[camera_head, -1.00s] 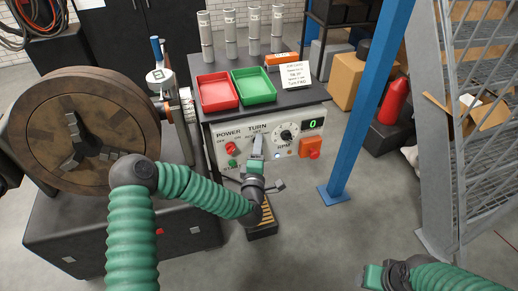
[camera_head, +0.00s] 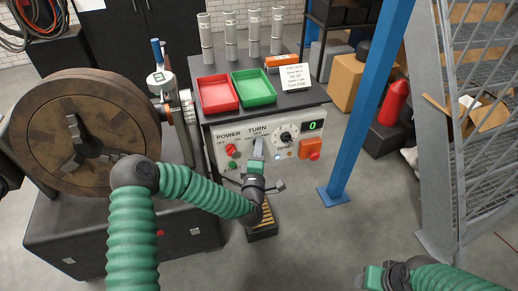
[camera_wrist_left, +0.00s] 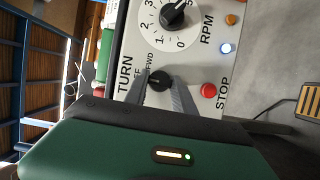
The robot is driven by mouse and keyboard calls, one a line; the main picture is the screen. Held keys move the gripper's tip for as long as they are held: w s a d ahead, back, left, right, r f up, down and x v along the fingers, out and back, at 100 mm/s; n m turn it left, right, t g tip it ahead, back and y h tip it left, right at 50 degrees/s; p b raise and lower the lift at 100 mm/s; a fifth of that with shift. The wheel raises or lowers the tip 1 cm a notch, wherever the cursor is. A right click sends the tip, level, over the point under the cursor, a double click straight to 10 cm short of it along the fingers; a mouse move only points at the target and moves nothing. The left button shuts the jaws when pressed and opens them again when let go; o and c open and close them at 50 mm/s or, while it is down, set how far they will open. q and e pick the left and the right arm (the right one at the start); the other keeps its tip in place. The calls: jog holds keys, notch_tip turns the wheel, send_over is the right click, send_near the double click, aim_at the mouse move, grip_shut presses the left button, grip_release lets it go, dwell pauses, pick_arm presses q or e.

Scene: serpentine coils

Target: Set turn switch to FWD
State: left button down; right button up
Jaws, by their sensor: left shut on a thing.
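The black turn switch (camera_wrist_left: 158,81) is a small knob on the pale control panel (camera_wrist_left: 195,65), below the TURN label, with FWD lettering beside it in the left wrist view. My left gripper (camera_wrist_left: 160,92) has one finger on each side of the knob and is shut on it. Its pointer setting is too small to tell. In the head view my left gripper (camera_head: 258,148) reaches the panel under TURN and hides the knob. My right gripper (camera_head: 375,276) is at the bottom right, away from the panel; its jaws are unclear.
The RPM dial (camera_head: 288,134) and red stop button (camera_wrist_left: 208,90) are close to the switch. A red power knob (camera_head: 230,149) is to its left. Red (camera_head: 217,94) and green (camera_head: 254,88) trays sit above. A blue post (camera_head: 362,110) stands right; a lathe chuck (camera_head: 88,130) is left.

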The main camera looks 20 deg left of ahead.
pick_arm(q)
jog(key=shift+d+m+g+p, duration=0.1)
jog(key=shift+m+g+p, duration=0.7)
jog(key=shift+m+p, duration=1.1)
jog(key=shift+m+g+p, duration=0.8)
jog(key=shift+m+p, duration=0.5)
jog(key=shift+p, duration=1.05)
jog(key=shift+s+f+y, duration=0.1)
jog(key=shift+f+y, duration=0.05)
jog(key=shift+y, duration=0.15)
jog(key=c, duration=1.4)
grip_release()
jog(key=shift+c, duration=0.2)
jog(key=o, duration=0.4)
jog(key=shift+r, duration=0.2)
jog(key=v, duration=1.6)
jog(key=shift+s+p, duration=0.3)
jog(key=shift+p, duration=0.05)
